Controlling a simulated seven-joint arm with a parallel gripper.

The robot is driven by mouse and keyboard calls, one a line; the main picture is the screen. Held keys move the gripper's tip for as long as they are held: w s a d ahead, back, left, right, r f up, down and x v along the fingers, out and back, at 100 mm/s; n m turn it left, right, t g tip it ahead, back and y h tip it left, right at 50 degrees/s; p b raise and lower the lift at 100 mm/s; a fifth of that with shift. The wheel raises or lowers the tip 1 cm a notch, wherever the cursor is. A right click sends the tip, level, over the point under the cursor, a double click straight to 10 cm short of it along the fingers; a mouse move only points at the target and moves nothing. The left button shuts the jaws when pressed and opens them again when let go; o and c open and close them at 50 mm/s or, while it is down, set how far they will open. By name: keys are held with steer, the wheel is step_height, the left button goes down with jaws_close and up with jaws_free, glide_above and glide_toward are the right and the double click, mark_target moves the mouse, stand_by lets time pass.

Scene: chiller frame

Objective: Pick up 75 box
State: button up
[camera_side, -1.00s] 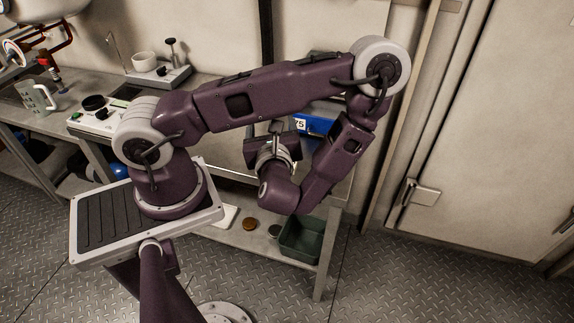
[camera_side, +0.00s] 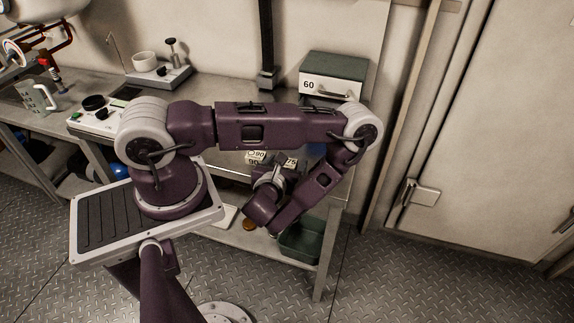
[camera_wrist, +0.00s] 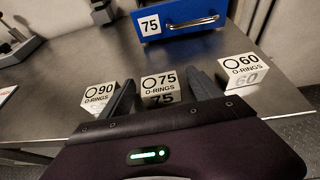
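The 75 box (camera_wrist: 160,90) is a small white-topped box marked "75 O-RINGS" on the steel bench, in the middle of the wrist view. In the side view its 75 label (camera_side: 290,161) shows beside my gripper (camera_side: 276,172). In the wrist view my gripper (camera_wrist: 162,80) is open, one finger on each side of the 75 box, with a gap to each. I cannot tell whether the fingertips are down level with it. The 90 box (camera_wrist: 99,94) is just left of the left finger. The 60 box (camera_wrist: 243,70) is right of the right finger.
A blue drawer marked 75 (camera_wrist: 184,20) stands behind the boxes. A cabinet with a white drawer marked 60 (camera_side: 335,83) is at the back of the bench. Bare steel bench (camera_wrist: 80,55) lies left of the drawer. A green bin (camera_side: 300,240) sits on the lower shelf.

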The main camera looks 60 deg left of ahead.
steer(key=c, duration=1.4)
steer(key=shift+r, duration=0.1)
